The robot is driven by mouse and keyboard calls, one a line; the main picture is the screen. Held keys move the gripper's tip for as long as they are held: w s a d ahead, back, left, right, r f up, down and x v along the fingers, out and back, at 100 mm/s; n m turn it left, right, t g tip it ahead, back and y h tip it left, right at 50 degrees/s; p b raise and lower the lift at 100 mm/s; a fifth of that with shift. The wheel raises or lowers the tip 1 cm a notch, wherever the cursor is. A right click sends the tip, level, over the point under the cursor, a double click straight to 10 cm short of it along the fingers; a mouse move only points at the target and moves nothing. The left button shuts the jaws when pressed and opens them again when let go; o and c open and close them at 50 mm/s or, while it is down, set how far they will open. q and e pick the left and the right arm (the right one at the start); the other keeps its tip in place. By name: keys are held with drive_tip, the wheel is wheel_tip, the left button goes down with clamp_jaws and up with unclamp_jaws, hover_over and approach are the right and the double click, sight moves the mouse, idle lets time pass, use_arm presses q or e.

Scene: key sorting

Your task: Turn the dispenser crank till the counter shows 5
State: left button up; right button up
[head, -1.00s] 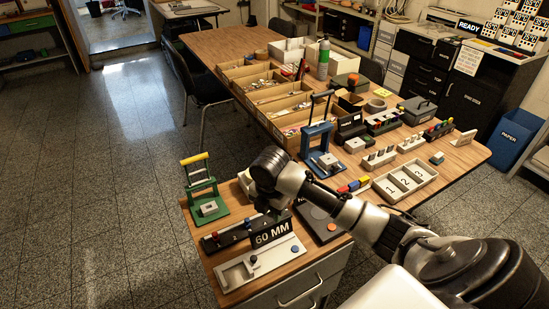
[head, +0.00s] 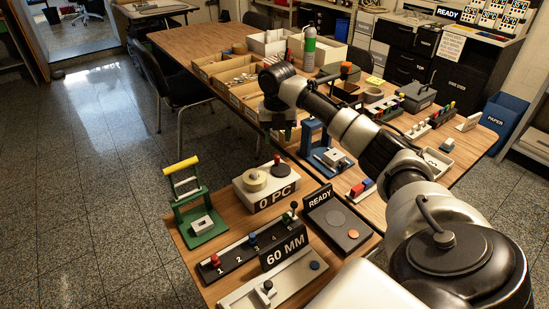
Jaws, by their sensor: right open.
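The dispenser (head: 248,187) is a white box on the near wooden counter, with a pale roll on top. Its black counter sign (head: 274,199) reads "0 PC". The crank (head: 280,167) is a dark round piece with a small upright knob, at the right of the box top. My right gripper (head: 283,138) points down above and just behind the crank, apart from it. Its jaws are dark and small here, open with nothing seen between them. My left gripper is not in view.
A green press with a yellow handle (head: 182,164) stands left of the dispenser, and a blue press (head: 315,142) stands to its right. In front are a numbered slider rail (head: 232,258), a "60 MM" sign (head: 286,246) and a dark "READY" pad (head: 338,222).

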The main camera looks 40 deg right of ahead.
sight(277, 156)
wheel_tip(277, 156, down, 6)
drive_tip(key=shift+r, duration=0.25)
drive_tip(key=shift+f, duration=1.45)
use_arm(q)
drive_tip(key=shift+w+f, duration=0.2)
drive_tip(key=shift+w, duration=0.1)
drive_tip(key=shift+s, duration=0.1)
use_arm(e)
drive_tip(key=shift+c, duration=1.1)
clamp_jaws()
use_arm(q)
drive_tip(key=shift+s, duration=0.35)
use_arm(e)
drive_tip(key=shift+r, duration=0.1)
